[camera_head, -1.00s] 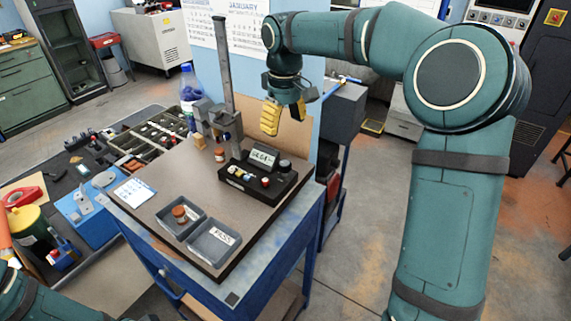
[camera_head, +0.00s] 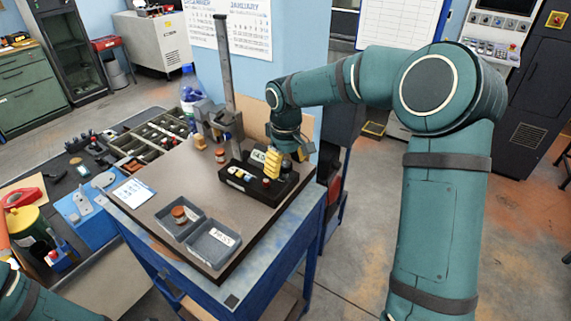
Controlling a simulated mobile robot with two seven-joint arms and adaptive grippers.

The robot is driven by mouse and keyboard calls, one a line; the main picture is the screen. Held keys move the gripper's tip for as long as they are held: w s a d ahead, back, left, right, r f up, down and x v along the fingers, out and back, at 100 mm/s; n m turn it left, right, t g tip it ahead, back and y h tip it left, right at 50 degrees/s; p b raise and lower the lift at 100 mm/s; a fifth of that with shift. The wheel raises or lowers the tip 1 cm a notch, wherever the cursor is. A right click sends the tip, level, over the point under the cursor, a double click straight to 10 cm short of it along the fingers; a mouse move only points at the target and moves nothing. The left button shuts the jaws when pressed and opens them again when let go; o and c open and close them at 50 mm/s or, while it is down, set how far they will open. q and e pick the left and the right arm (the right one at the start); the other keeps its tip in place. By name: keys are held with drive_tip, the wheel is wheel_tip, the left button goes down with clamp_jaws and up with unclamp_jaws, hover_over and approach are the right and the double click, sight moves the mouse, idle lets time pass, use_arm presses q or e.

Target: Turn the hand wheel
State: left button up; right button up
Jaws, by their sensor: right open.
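A metal stand with a tall grey column (camera_head: 225,75) rises from the back of the bench board. A grey carriage (camera_head: 212,120) with blocky parts sits on the column; I cannot clearly make out a hand wheel on it. My right gripper (camera_head: 288,158) is open, pointing down over the right side of the black meter box (camera_head: 243,182). Its yellow finger hides part of the meter's display and the knob area. I cannot tell whether it touches the box. My left gripper is out of view; only part of my left arm shows at the lower left.
Two grey trays (camera_head: 190,253) lie at the front of the board (camera_head: 165,190); the left one holds a small brown jar (camera_head: 179,212). A paper label card (camera_head: 133,191) lies left. A bottle (camera_head: 191,90) stands behind.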

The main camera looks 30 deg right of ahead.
clamp_jaws()
drive_tip(key=shift+m, duration=0.4)
drive_tip(key=m, duration=0.5)
drive_tip(key=shift+m, duration=0.3)
drive_tip(key=m, duration=0.6)
idle(0.4)
